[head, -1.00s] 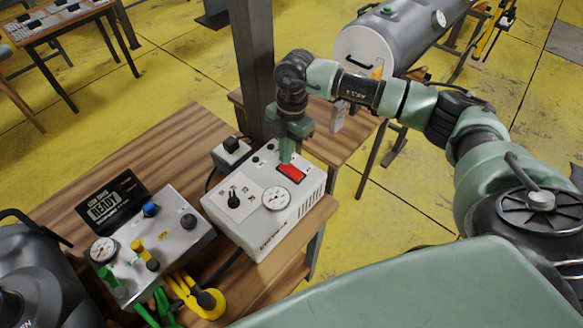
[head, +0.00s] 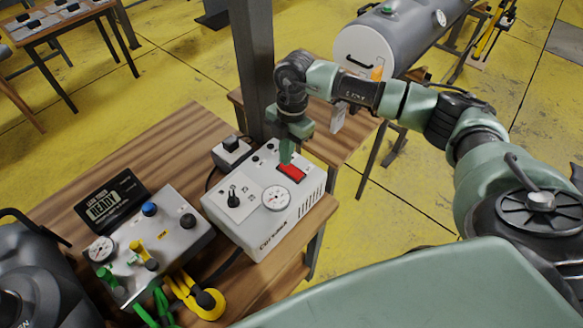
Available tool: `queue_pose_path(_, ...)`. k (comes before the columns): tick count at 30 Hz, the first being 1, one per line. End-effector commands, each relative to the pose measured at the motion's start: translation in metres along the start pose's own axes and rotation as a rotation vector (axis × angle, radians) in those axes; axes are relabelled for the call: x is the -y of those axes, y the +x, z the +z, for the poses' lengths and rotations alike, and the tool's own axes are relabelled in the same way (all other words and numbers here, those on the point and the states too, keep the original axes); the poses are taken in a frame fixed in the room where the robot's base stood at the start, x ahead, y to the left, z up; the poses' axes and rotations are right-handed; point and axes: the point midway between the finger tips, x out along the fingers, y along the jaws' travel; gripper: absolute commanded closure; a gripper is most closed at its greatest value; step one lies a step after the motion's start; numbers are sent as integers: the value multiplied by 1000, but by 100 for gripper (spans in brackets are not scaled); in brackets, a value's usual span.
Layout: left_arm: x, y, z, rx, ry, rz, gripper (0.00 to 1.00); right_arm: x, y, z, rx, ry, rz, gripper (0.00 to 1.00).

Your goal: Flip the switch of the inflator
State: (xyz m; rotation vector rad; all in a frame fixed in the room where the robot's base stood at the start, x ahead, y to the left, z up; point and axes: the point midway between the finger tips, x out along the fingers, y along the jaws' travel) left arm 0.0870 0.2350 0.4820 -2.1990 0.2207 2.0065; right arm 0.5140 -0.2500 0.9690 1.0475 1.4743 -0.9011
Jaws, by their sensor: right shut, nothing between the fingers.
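The inflator (head: 262,225) is a white box with a gauge, a black knob and a red switch (head: 292,174) on its top, standing on the wooden table. My right gripper (head: 286,160) is shut and empty, pointing down at the far edge of the red switch. Its tip is at or just above the switch; I cannot tell whether it touches. The tip hides a small part of the switch's far side. My left gripper is not in view.
A grey control box (head: 175,245) with coloured valves and a black READY display (head: 108,202) stand left of the inflator. A small box with a black switch (head: 231,150) sits behind it. A dark post (head: 252,70) rises close behind my right gripper.

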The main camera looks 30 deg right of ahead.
Motion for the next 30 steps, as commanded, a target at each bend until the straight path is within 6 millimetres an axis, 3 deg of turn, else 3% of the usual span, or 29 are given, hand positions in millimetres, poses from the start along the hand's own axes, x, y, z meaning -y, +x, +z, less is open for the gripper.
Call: queue_pose_path(30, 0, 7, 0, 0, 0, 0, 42, 0, 11, 2, 0, 0, -1, 100)
